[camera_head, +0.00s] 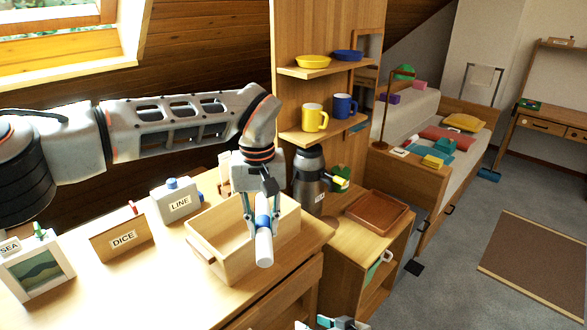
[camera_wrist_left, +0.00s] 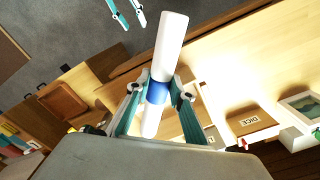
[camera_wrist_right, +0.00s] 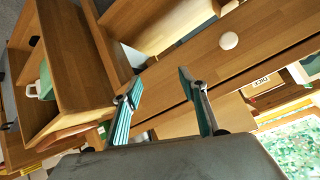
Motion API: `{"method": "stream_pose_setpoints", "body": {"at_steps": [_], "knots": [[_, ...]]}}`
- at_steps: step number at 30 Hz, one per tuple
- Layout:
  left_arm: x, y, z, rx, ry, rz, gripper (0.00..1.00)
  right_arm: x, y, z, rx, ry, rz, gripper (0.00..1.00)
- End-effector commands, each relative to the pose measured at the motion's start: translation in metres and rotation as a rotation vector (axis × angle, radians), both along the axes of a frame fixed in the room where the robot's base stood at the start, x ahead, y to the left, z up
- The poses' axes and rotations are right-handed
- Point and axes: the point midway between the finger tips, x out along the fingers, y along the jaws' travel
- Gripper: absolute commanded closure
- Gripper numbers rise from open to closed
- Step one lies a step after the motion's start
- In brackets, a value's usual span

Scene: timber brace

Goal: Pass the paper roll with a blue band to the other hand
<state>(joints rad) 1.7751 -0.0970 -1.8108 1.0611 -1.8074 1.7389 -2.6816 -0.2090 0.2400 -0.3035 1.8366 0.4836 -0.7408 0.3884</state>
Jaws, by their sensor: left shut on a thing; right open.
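The white paper roll (camera_head: 264,246) has a blue band around its middle. My left gripper (camera_head: 257,219) is shut on the roll at the band, above the front of the open wooden box on the desk. In the left wrist view the roll (camera_wrist_left: 172,40) stands out between the fingers of the left gripper (camera_wrist_left: 159,92), with its far end free. My right gripper (camera_head: 335,324) shows only in part at the bottom edge of the head view, lower than the roll and apart from it. In the right wrist view its fingers (camera_wrist_right: 165,92) are spread and empty.
The wooden box (camera_head: 228,268) stands on the desk beside a DICE box (camera_head: 122,240) and a LINE box (camera_head: 178,201). A dark flask (camera_head: 308,181) and a brown tray (camera_head: 376,212) are to the right. Open floor lies further right.

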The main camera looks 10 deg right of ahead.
Motion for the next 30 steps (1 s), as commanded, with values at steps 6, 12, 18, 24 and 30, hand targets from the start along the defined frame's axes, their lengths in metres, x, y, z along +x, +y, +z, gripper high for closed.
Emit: {"method": "stream_pose_setpoints", "body": {"at_steps": [6,12,18,24,30], "knots": [[0.0,0.0,0.0,0.0,0.0,0.0,1.0,0.064,0.011,0.039,0.128,0.099,-0.013,0.58],[0.0,0.0,0.0,0.0,0.0,0.0,1.0,0.111,0.016,0.084,0.22,0.204,-0.023,0.58],[0.0,0.0,0.0,0.0,0.0,0.0,1.0,0.149,0.014,0.14,0.283,0.305,-0.037,0.58],[0.0,0.0,0.0,0.0,0.0,0.0,1.0,0.177,0.007,0.206,0.328,0.402,-0.057,0.58],[0.0,0.0,0.0,0.0,0.0,0.0,1.0,0.191,-0.001,0.277,0.349,0.495,-0.067,0.58]]}}
